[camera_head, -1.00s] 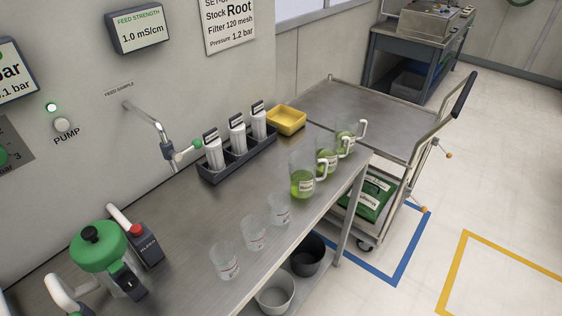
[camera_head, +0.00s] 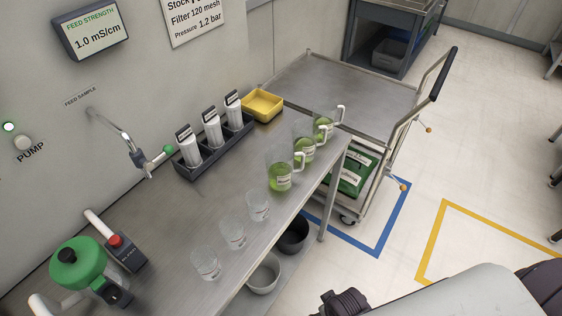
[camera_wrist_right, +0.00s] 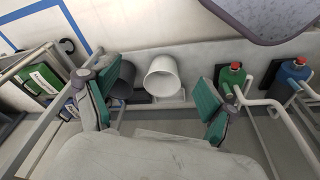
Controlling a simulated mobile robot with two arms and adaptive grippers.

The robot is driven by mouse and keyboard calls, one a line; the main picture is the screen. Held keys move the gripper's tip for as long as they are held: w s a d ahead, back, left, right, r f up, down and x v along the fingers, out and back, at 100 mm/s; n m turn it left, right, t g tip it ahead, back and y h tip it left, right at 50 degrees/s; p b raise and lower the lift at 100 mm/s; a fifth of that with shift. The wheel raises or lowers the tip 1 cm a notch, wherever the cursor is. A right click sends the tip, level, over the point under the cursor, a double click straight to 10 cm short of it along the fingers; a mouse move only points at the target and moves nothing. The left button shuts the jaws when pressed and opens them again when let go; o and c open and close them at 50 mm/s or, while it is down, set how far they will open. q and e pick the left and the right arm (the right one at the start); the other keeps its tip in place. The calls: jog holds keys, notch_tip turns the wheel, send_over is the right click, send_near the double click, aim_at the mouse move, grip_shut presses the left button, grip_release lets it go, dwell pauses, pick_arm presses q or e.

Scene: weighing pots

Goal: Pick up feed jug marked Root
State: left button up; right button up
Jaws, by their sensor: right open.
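Three clear jugs with white handles and green liquid stand in a row along the right edge of the steel bench in the head view: a near jug (camera_head: 280,178), a middle jug (camera_head: 304,150) and a far jug (camera_head: 323,129). Each bears a pale label, too small to read, so I cannot tell which is marked Root. My right arm comes in at the lower right of the head view, well apart from the jugs. In the right wrist view my right gripper (camera_wrist_right: 152,100) is open and empty, its green pads wide apart. My left gripper is not in view.
Several empty beakers (camera_head: 232,234) stand near the bench's front edge. A dark rack (camera_head: 214,152) with white cylinders and a yellow tray (camera_head: 262,106) lie behind the jugs. A steel trolley (camera_head: 340,85) stands beyond. A white bucket (camera_wrist_right: 162,78) sits below the bench.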

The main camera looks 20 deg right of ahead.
jog(key=w+r+n+t+h+p, duration=0.1)
jog(key=w+r+n+p, duration=0.2)
jog(key=r, duration=0.8)
jog(key=w+r+n+t+h+p, duration=0.15)
jog(key=w+r+n, duration=0.25)
jog(key=r, duration=0.8)
jog(key=n+t+h, duration=0.2)
jog(key=n+t, duration=0.6)
jog(key=n, duration=1.5)
send_near(280, 175)
jog(key=x, duration=0.9)
jog(key=shift+w+d+f, duration=0.1)
jog(key=shift+w+f, duration=0.05)
jog(key=shift+w, duration=0.1)
jog(key=shift+x, duration=2.65)
jog(key=shift+r, duration=0.2)
jog(key=shift+c, duration=0.7)
jog(key=c, duration=1)
jog(key=shift+r+p, duration=0.2)
jog(key=shift+p, duration=0.1)
